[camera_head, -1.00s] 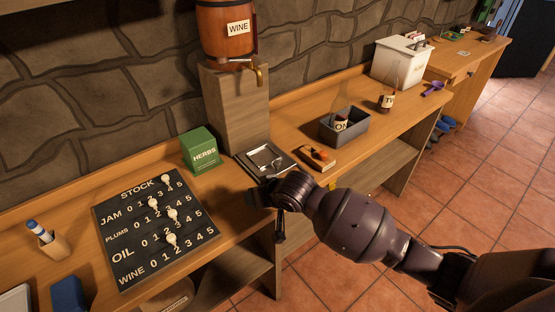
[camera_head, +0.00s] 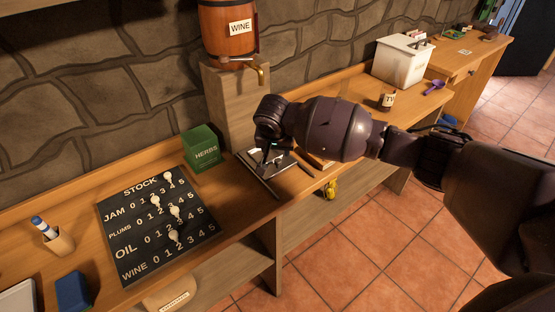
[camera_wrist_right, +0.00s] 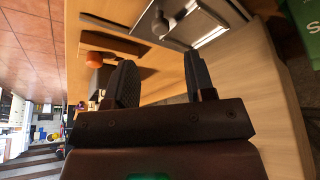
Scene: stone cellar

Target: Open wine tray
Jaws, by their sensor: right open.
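The wine tray, a flat dark-framed tray with a silvery metal top (camera_head: 254,177), lies on the counter in front of the wooden block under the wine barrel (camera_head: 227,32). My right gripper (camera_head: 270,152) hangs over the tray and hides part of it. In the right wrist view, the tray (camera_wrist_right: 208,24) is at the top, with a shiny metal part (camera_wrist_right: 161,25) on it. The open, empty fingers of my right gripper (camera_wrist_right: 162,80) point towards it, apart from the tray in that picture. My left gripper is not in view.
A green herbs box (camera_head: 201,147) stands just left of the tray. The black stock board (camera_head: 155,228) lies further left. A small jar (camera_head: 387,100) and a white box (camera_head: 402,60) stand to the right. My right arm hides much of the counter between.

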